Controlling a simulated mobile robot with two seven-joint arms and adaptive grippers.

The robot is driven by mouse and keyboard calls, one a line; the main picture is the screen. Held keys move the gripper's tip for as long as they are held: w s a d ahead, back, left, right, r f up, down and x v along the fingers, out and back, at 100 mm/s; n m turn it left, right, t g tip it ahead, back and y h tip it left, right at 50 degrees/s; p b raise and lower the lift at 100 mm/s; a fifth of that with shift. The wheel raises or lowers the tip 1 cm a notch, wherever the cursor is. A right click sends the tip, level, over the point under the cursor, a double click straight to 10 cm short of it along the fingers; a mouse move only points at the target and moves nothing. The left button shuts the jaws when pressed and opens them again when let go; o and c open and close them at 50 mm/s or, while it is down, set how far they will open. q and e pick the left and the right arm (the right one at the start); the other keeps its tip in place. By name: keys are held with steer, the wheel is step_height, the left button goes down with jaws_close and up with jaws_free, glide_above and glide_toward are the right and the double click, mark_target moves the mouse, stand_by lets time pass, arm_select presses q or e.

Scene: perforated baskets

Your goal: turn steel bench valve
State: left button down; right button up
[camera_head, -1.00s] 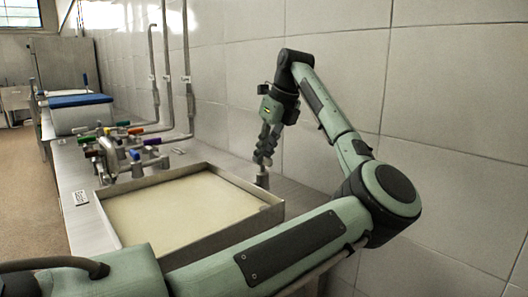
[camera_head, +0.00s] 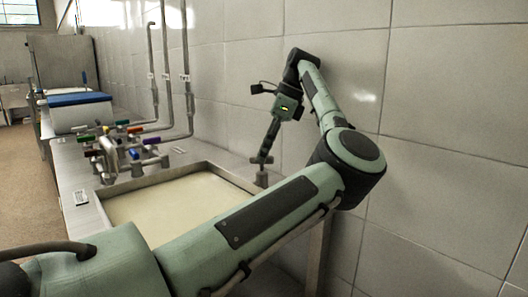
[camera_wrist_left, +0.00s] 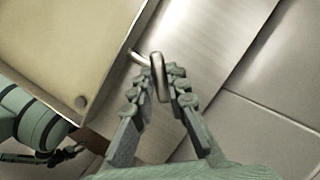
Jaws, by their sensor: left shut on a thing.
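The steel bench valve (camera_head: 262,179) stands on the bench strip between the sink tray and the tiled wall. Its looped steel handle (camera_wrist_left: 158,80) shows in the left wrist view. My left gripper (camera_head: 263,157) reaches down over the valve from above and is shut on the handle. In the left wrist view its fingers (camera_wrist_left: 156,88) lie on both sides of the handle, which partly hides what is below. In the head view the fingers show nearly edge-on. My right gripper is not in view.
The sink tray (camera_head: 240,181) with pale contents lies beside the valve, partly behind my left arm. Several coloured-handle taps (camera_head: 133,152) stand further left. Pipes (camera_head: 187,70) run up the tiled wall (camera_head: 440,120). A blue-topped box (camera_head: 80,115) stands farther back.

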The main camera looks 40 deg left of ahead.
arm_select(q)
steer(key=shift+n, duration=0.3)
steer(key=c, duration=1.5)
jaws_free()
step_height(320, 180, up, 10)
